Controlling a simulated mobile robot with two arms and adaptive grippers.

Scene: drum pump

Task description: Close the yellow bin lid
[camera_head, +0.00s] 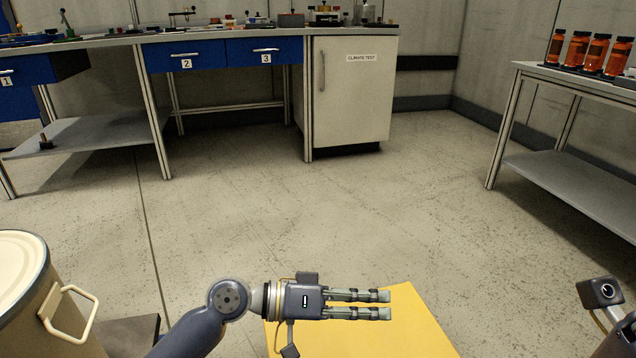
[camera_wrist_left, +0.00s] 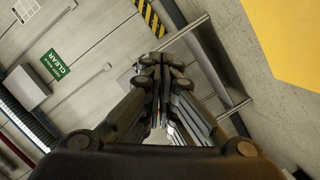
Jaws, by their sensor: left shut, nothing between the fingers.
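A flat yellow panel, apparently the yellow bin lid (camera_head: 415,330), shows at the bottom middle of the head view. Its lower part is cut off by the frame, and I cannot tell how far it is open. The yellow surface also shows at the upper right of the left wrist view (camera_wrist_left: 292,38). My left gripper (camera_head: 388,304) points right in front of the yellow panel in the head view. It is shut and empty, and I cannot tell whether it touches the panel. Part of my right wrist (camera_head: 601,291) shows at the right edge, its fingers hidden.
A beige drum (camera_head: 62,315) with a handle stands at the lower left. A workbench (camera_head: 225,124) with blue drawers and a white cabinet (camera_head: 352,95) lines the back. A table (camera_head: 575,82) with orange bottles stands at the right. The middle floor is clear.

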